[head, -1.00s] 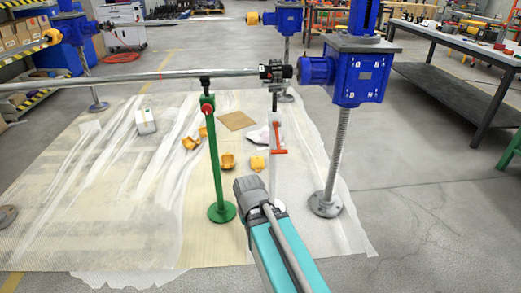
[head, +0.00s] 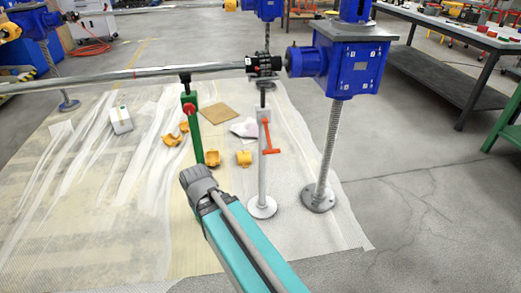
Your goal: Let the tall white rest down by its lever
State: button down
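The tall white rest (head: 262,180) stands upright on a round white base on the sheeted floor. Its orange-red lever (head: 267,137) sticks out on the upper part of the post. Its thin dark top reaches up to just under the black coupling (head: 263,64) on the long shaft (head: 130,77); I cannot tell if they touch. The green rest (head: 194,125), with a red knob, stands to its left under the shaft, its base hidden by my arm. My teal arm enters from the bottom, left of the white rest.
A blue screw jack (head: 348,68) with a grey screw and floor flange stands close on the right. Yellow pieces (head: 244,158), a brown board (head: 216,113) and a white box (head: 121,120) lie on the plastic sheet (head: 80,200). The floor at right front is clear.

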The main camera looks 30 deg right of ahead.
aim_at(265, 120)
jog(key=z, duration=0.2)
jog(key=i, duration=0.6)
jog(key=z, duration=0.55)
